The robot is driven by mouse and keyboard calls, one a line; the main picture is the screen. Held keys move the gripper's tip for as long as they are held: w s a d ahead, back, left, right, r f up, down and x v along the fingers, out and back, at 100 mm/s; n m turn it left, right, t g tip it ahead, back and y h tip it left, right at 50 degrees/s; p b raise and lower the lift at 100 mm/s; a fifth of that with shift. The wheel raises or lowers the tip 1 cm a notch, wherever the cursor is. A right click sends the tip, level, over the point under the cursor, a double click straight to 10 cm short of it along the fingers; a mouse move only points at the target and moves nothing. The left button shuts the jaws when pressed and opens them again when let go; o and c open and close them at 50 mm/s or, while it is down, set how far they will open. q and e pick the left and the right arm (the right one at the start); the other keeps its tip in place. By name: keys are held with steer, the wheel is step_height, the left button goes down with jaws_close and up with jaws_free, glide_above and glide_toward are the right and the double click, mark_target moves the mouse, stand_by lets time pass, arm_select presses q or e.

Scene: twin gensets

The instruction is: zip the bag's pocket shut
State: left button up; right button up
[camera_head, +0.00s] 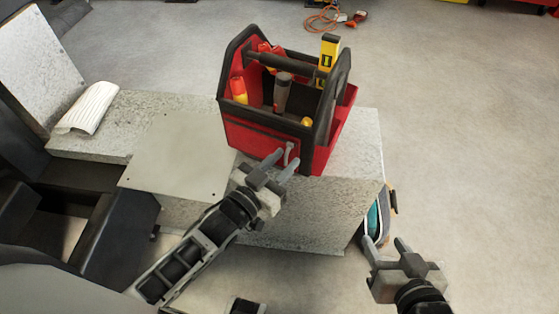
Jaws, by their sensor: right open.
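The bag (262,140) is a red and black open-topped tool bag standing upright on a speckled grey block. Its front has a pocket with a dark zip line, and a small grey pull (290,150) hangs near the front's right end. My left gripper (286,160) is at the bag's lower front, right by the pull. Its two fingers look apart, with a gap between them; I cannot tell whether they touch the pull. My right gripper (387,244) is open and empty, low at the right, away from the bag.
Tools, including a yellow level (328,52) and a grey-handled tool (282,92), stand in the bag. A flat grey plate (180,155) and a white ribbed cloth-like item (90,107) lie left. A teal and dark object (375,218) leans by the block's right end. The floor at right is clear.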

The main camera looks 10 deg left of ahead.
arm_select(q)
steer(key=v, duration=1.6)
steer(key=shift+d, duration=0.15)
steer(key=shift+w+d+n+g+y+p, duration=0.2)
steer(key=shift+d+n+g+y+p, duration=0.15)
steer(key=shift+g+y+p, duration=0.45)
steer(key=shift+w+d+n+g+y+p, duration=0.25)
steer(key=shift+d+n+g+y, duration=0.25)
steer(key=shift+g, duration=0.65)
steer(key=shift+w+d+n+g+y+p, duration=0.25)
steer(key=shift+g+y+p, duration=0.4)
steer(key=shift+g, duration=0.3)
